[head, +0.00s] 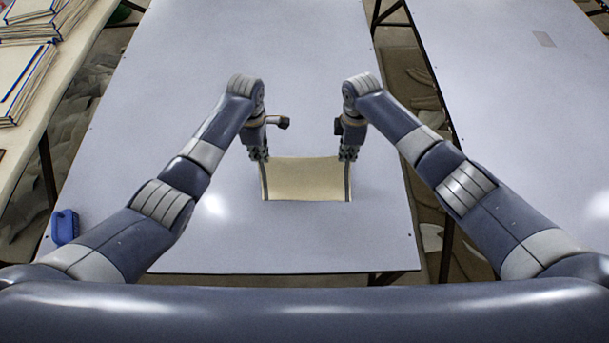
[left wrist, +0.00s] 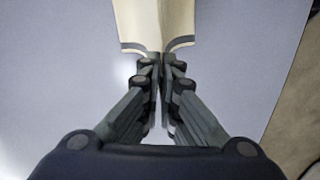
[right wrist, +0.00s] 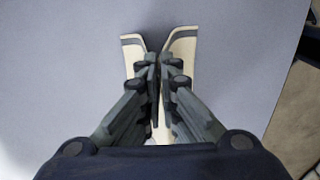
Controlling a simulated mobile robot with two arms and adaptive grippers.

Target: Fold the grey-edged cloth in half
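The cream cloth with grey edges (head: 302,180) is on the table in the head view, between my two grippers. My left gripper (head: 260,156) is at its far left corner and my right gripper (head: 349,155) at its far right corner. In the left wrist view the left fingers (left wrist: 161,70) are closed together on the cloth (left wrist: 140,20), which creases at the fingertips. In the right wrist view the right fingers (right wrist: 158,68) are closed with cloth (right wrist: 183,50) showing on both sides of them. The cloth's far edge looks raised; its underside is hidden.
The pale table (head: 230,250) is clear around the cloth. A blue object (head: 65,227) lies at the table's left front.

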